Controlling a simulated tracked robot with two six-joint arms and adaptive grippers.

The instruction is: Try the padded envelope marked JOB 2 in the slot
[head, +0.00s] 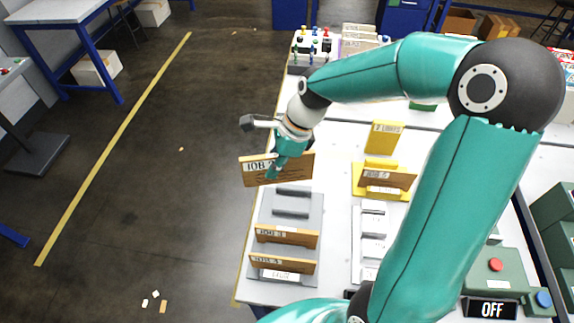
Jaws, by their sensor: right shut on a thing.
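My right gripper (276,168) is shut on a brown padded envelope (256,171) and holds it upright at the left edge of the white table, behind the grey rack. Its printed mark starts with JOB; the fingers cover part of the rest, so I cannot read the number surely. The grey slotted rack (268,215) has bare slots at its back and two brown envelopes standing in its front part, one here (287,237) and one nearer me (282,264). A yellow stand (361,184) holds another brown envelope (388,179), also marked JOB, number unclear. My left gripper is out of view.
A yellow upright sign (384,137) stands behind the yellow stand. A white slotted rack (373,240) lies right of the grey one. A green box with a red button (496,265) and an OFF display (490,309) sits at right. Open floor lies left of the table.

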